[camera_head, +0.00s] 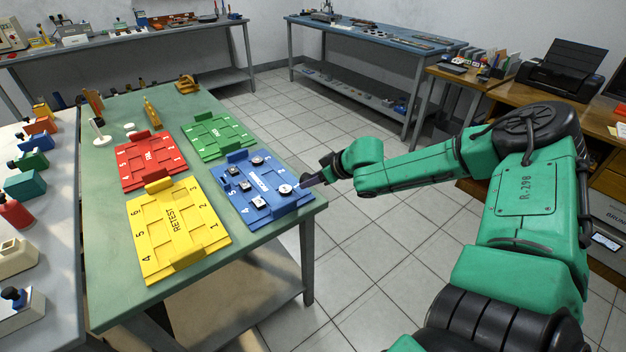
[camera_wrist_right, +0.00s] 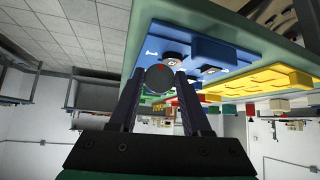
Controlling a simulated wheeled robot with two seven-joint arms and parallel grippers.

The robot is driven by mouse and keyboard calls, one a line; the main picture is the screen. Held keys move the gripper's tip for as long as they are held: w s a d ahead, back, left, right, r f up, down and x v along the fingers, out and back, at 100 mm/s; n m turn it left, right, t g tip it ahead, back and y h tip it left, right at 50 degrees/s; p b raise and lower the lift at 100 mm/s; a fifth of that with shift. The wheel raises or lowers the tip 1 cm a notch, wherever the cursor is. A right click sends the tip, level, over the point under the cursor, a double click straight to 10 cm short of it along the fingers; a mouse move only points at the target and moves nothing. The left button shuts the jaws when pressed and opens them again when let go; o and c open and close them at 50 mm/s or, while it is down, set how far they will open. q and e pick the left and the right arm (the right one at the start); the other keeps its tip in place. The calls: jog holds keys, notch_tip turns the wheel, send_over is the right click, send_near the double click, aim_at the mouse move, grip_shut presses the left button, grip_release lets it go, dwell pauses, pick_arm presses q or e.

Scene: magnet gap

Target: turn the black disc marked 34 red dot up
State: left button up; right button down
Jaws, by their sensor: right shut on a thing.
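My right gripper (camera_head: 305,183) reaches in from the right over the near right corner of the blue tray (camera_head: 235,200). In the right wrist view the held disc (camera_wrist_right: 160,78) sits between the fingertips, and a dark face with a small red mark shows. The number on it is too small to read. I cannot tell whether it touches the tray. My left gripper is not in view.
Other small pieces sit on the blue tray, one of them a round piece (camera_head: 257,160) at the back. A yellow tray (camera_head: 150,225), a red tray (camera_head: 128,170) and a green tray (camera_head: 205,125) lie nearby. The table edge is just under my right gripper.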

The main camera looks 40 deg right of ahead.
jog(key=shift+s+a, duration=0.3)
jog(key=shift+s, duration=0.5)
jog(key=shift+s+a, duration=0.2)
jog(key=shift+a, duration=0.05)
jog(key=a, duration=0.1)
jog(key=a+f, duration=0.1)
jog(key=shift+s+a+f+m, duration=0.1)
jog(key=shift+s+a+m, duration=0.15)
jog(key=shift+a+m, duration=0.1)
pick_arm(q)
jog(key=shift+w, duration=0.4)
pick_arm(e)
jog(key=s+a+f+m+h, duration=0.1)
jog(key=s+a+f, duration=0.1)
jog(key=s+a, duration=0.5)
jog(key=s+a+f+m+h, duration=0.1)
jog(key=s+a+f, duration=0.1)
jog(key=s+a, duration=0.5)
jog(key=a, duration=0.4)
jog(key=shift+s+f, duration=0.25)
jog(key=shift+f, duration=0.05)
jog(key=shift+d, duration=0.1)
